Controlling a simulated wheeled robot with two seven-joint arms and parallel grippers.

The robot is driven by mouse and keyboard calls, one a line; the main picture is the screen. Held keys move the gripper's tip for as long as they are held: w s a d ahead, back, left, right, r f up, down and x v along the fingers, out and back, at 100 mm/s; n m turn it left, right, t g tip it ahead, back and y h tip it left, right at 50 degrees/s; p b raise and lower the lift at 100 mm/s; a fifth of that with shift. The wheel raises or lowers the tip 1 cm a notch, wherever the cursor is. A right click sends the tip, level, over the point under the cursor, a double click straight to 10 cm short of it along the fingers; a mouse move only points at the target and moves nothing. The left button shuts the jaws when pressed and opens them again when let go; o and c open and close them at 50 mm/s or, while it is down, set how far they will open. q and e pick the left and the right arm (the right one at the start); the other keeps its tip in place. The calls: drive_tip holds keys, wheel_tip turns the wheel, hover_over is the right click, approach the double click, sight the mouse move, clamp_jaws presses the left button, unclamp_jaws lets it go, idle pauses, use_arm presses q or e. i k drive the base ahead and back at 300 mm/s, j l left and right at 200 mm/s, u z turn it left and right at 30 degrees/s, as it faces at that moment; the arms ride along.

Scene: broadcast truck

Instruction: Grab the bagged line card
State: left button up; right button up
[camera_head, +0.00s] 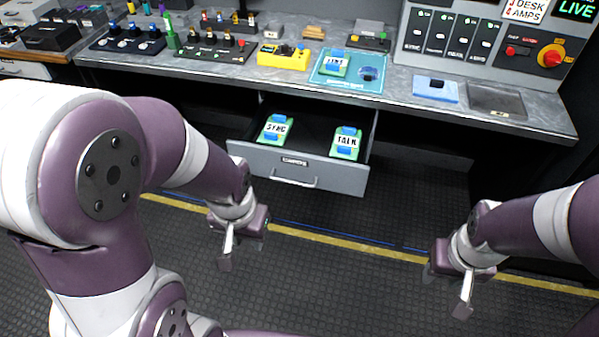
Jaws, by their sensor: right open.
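A green bagged card with blue ends and a white label that seems to read LINE (334,64) lies on the teal mat (322,79) on the desk. Two similar bagged cards, SYNC (274,129) and TALK (346,143), lie in the open drawer (250,154) below the desk. My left gripper (245,246) is open and empty, pointing down over the floor in front of the drawer. My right gripper (447,288) is open and empty, low over the floor at the right. Both are well apart from the cards.
The drawer juts out below the desk (415,88). A dark blue item (369,74) sits on the mat beside the LINE card. A yellow block (283,57) stands left of the mat, and a blue pad (435,91) lies right. A control panel (480,45) stands behind.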

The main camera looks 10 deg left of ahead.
sight(335, 61)
drive_tip(key=i+l+u, duration=0.2)
drive_tip(key=u, duration=0.2)
drive_tip(key=i+l+u, duration=0.15)
drive_tip(key=l+u, duration=0.15)
drive_tip(key=u, duration=0.15)
